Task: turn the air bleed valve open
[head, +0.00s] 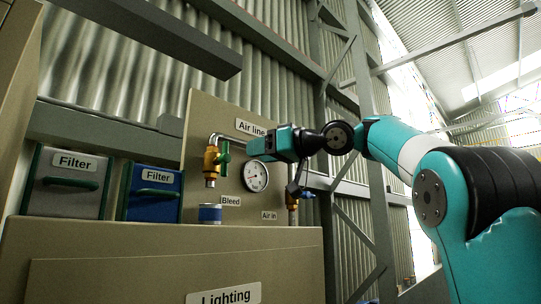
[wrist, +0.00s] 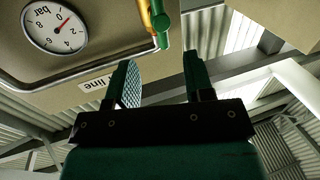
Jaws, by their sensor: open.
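The air bleed valve is a brass fitting (head: 211,162) on the beige panel, above the Bleed label. Its green handle (head: 224,156) hangs roughly upright beside the brass body. In the wrist view, which is upside down, the green handle (wrist: 161,28) and a bit of yellow brass (wrist: 146,18) show at the top edge. My gripper (head: 251,148) is just right of the handle, in front of the panel and above the gauge. In the wrist view my gripper (wrist: 158,62) has its two green fingers apart with nothing between them. The handle lies beyond the fingertips, apparently untouched.
A round pressure gauge (head: 256,176) sits close below my gripper. A blue-banded can (head: 210,213) stands under the bleed outlet. The air-in fitting (head: 293,201) is lower right. Two filter boxes, grey (head: 66,183) and blue (head: 152,193), stand left. A dark beam (head: 165,40) hangs above.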

